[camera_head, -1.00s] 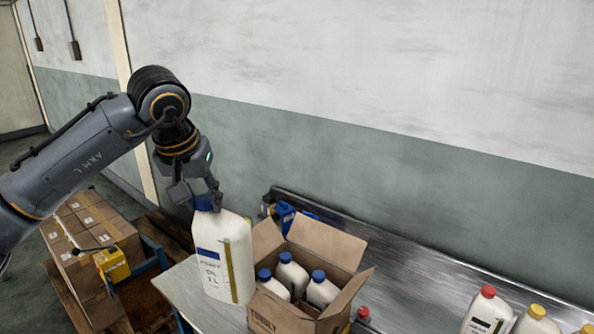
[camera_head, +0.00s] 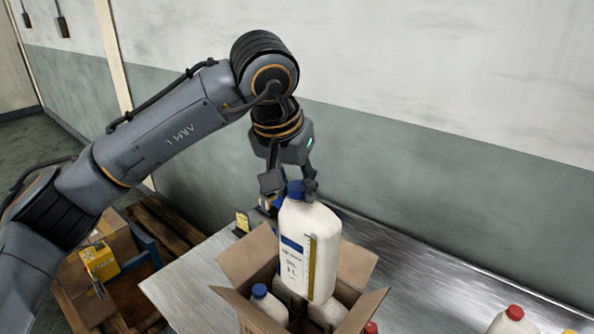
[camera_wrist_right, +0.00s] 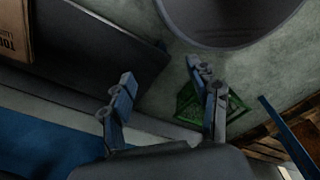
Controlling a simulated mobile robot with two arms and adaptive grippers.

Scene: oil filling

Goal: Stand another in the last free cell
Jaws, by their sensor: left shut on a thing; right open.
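My left gripper (camera_head: 290,187) is shut on the blue cap of a white oil bottle (camera_head: 309,250) with a blue label, in the head view. The bottle hangs upright over the open cardboard box (camera_head: 257,312) and covers part of its inside. In the box stand a blue-capped bottle (camera_head: 268,308) at the left and others partly hidden behind the held one. Whether the held bottle's base is below the box rim I cannot tell. In the right wrist view my right gripper (camera_wrist_right: 165,88) is open and empty.
The box stands on a metal table (camera_head: 195,277). Red-capped bottles (camera_head: 507,322) stand at the right. A yellow item (camera_head: 99,262) lies on cartons at the left. A corner of a printed carton (camera_wrist_right: 14,40) shows in the right wrist view.

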